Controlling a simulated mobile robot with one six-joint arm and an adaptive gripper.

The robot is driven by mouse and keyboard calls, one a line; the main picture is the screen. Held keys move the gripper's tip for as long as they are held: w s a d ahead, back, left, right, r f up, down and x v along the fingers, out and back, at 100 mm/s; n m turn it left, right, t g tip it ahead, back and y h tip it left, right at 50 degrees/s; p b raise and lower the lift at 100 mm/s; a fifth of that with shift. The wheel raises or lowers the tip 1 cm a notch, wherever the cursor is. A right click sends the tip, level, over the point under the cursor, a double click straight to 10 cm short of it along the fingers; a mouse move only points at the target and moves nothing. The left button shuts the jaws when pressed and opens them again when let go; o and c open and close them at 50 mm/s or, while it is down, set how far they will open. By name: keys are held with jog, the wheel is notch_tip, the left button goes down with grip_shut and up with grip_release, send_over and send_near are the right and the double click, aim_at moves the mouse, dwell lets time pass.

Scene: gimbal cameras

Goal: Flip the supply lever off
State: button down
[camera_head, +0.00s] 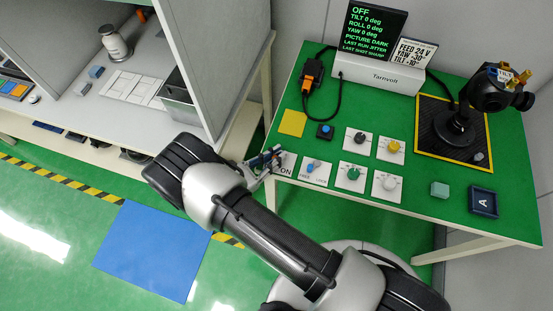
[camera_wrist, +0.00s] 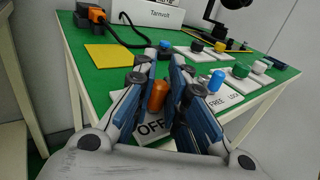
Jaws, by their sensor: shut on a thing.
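The orange supply lever (camera_wrist: 157,97) stands between the two fingers of my gripper (camera_wrist: 162,70) in the wrist view. The fingers are shut on it. Its white plate (camera_wrist: 152,128) shows the word OFF on the near side. In the head view my gripper (camera_head: 266,160) is at the table's left front corner, over the lever plate (camera_head: 287,166), where the word ON shows. The lever itself is mostly hidden by my gripper there. The dark display (camera_head: 369,30) reads OFF in green, with picture dark.
A blue-handled FREE/LOCK lever (camera_head: 314,166) sits just right of the supply plate. Beyond are a blue button (camera_head: 325,131), several knobs, a yellow square (camera_head: 292,123), and a camera gimbal (camera_head: 490,90) on a black mat. A grey partition (camera_head: 225,70) stands left of the table.

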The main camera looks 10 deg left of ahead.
jog(key=shift+w+a+f+m+g+h+b, duration=0.1)
jog(key=shift+a+f+m+g+h+b, duration=0.1)
jog(key=shift+m+g+h+b, duration=0.4)
jog(key=shift+r, duration=0.2)
jog(key=c, duration=1.6)
grip_release()
jog(key=v, duration=1.2)
jog(key=shift+w+a, duration=0.1)
